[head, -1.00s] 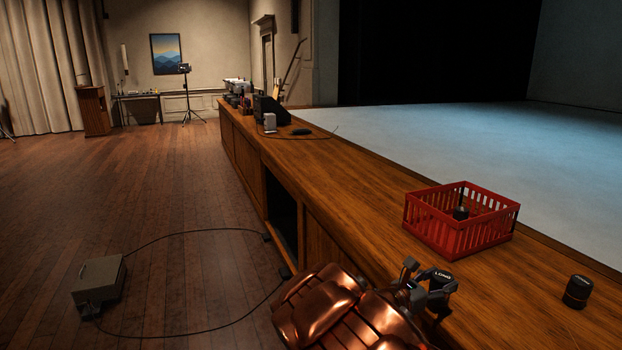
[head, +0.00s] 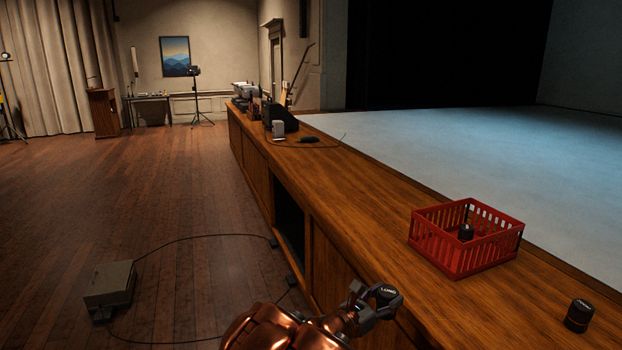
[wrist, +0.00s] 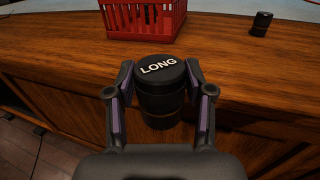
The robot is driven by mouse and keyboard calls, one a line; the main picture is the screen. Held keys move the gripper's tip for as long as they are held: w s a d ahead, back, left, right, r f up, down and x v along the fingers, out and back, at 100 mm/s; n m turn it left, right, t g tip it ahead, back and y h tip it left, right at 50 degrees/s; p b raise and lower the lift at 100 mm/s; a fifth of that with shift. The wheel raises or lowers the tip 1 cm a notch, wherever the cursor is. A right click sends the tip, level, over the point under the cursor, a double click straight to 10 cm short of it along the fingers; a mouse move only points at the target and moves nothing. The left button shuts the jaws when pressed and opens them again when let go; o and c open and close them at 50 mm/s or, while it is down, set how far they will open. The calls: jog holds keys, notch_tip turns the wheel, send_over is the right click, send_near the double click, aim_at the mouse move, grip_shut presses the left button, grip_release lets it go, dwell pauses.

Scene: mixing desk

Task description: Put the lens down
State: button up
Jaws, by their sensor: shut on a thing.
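A black cylindrical lens with a white "LONG" label on its top (wrist: 160,72) is between the fingers of my gripper (wrist: 160,95) in the wrist view. My gripper is shut on its sides and the lens is upright. In the head view the held lens (head: 387,292) and my gripper (head: 376,302) are at the front edge of the wooden desk (head: 360,215). In the wrist view the lens covers part of the desk's edge and front panel. I cannot tell how high it is relative to the desk top.
A red slatted basket (head: 466,262) on the desk holds a dark lens-like item (head: 466,232). Another black lens (head: 579,315) stands upright to its right. Desk top is bare between the basket and the far equipment (head: 280,120). A grey box with cables (head: 109,284) lies on the floor.

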aim_at(386, 293)
jog(key=shift+r+p, duration=1.75)
jog(key=shift+p, duration=1.35)
